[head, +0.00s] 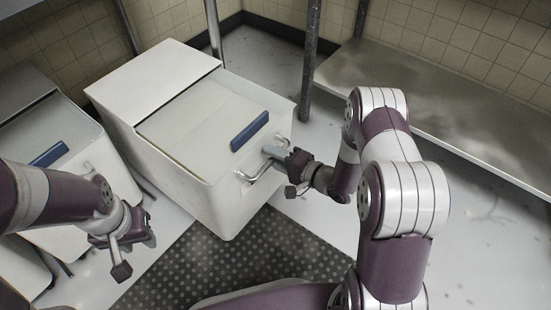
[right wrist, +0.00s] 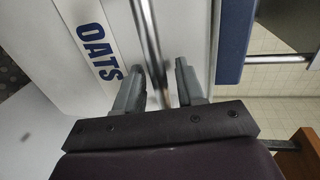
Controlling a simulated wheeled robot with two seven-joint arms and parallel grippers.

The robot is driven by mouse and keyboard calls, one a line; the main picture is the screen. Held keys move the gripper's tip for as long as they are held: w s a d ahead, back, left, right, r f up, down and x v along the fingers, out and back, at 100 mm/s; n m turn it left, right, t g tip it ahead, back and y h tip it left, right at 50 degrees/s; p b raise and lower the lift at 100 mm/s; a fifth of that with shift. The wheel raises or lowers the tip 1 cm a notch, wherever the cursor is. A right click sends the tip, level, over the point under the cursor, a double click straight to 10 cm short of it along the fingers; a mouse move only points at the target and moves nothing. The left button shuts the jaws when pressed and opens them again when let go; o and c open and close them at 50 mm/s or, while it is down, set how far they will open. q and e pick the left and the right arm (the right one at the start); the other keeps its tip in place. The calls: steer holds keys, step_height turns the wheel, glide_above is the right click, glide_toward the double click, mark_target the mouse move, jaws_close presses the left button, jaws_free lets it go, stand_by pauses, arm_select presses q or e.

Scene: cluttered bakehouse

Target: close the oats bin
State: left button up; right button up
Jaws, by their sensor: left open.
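The oats bin (head: 165,160) is a large white box in the middle left of the head view. Its front lid panel (head: 200,112) carries a blue grip (head: 250,132) and lies within the box's rim. A steel bar handle (head: 257,172) runs across the bin's front. My right gripper (head: 278,155) is at that handle. In the right wrist view, the fingers of my right gripper (right wrist: 161,88) stand apart on either side of the bar (right wrist: 147,30), with gaps visible. The blue OATS label (right wrist: 99,48) is beside them. My left gripper (head: 121,256) is open and empty, left of the bin.
A similar white bin with a blue grip (head: 50,153) stands at the left. A steel shelf (head: 430,95) runs along the right wall, with metal posts (head: 310,60) behind the oats bin. A dark dotted mat (head: 265,245) covers the floor in front.

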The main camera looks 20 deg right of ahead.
jaws_close()
steer(key=shift+w+a, duration=0.1)
